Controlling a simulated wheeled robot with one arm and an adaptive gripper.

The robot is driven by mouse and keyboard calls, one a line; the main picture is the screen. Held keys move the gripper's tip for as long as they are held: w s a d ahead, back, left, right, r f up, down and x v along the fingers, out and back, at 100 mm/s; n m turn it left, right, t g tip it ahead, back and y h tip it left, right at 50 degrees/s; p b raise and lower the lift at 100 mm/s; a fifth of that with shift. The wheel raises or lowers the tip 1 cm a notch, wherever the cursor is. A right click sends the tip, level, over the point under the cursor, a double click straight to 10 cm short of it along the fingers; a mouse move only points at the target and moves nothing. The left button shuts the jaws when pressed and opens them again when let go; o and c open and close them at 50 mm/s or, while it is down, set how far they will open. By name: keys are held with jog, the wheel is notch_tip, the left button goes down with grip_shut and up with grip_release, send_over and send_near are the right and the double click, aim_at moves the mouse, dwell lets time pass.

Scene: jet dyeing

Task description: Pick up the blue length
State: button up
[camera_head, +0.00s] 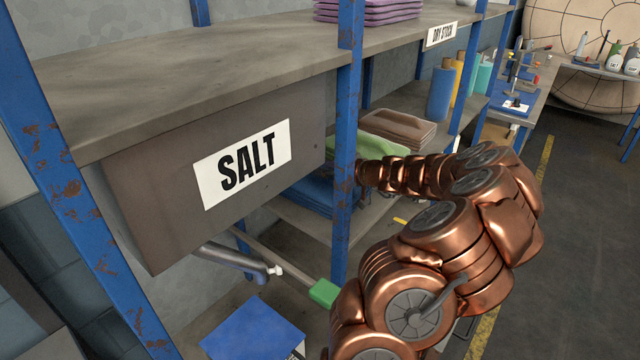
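A folded blue length (312,194) lies on the lower shelf, behind the rusty blue upright. The salt bin covers its left part and the upright crosses its right part. My copper arm reaches in from the lower right, and its narrow end passes behind the upright at the height of the folded cloths. My gripper is hidden there, so I cannot see its fingers or whether it touches the blue length.
The salt bin (215,190) hangs under the upper shelf (200,75). A green folded cloth (382,147) and a brown one (400,128) lie right of the upright (346,140). Upright rolls (441,92) stand farther along. Open floor (575,210) lies at right.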

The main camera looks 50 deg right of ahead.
grip_shut()
jog(key=shift+r, duration=0.1)
dwell(0.4)
